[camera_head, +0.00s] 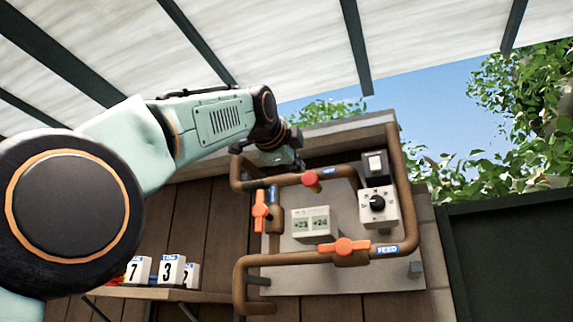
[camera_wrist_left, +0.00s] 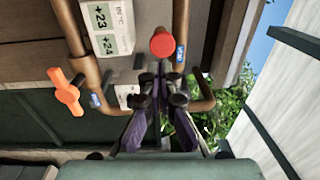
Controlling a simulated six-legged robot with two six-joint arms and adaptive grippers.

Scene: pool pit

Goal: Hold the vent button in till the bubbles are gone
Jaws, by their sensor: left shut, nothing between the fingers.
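The red vent button (camera_head: 311,180) sticks out from the upper brown pipe on the wall panel. It also shows as a round red cap in the left wrist view (camera_wrist_left: 163,44). My left gripper (camera_head: 297,161) is just above and left of the button in the head view. In the left wrist view its fingertips (camera_wrist_left: 162,72) are together, empty, and point at the button's lower edge. I cannot tell whether they touch it. No bubbles can be made out in either view. My right gripper is not in view.
A display box (camera_head: 311,223) reads +23 and +24. Orange valve handles sit on the left pipe (camera_head: 261,211) and the lower pipe (camera_head: 344,246). A dial box (camera_head: 378,205) is at right. Number cards (camera_head: 171,270) stand on a shelf at lower left.

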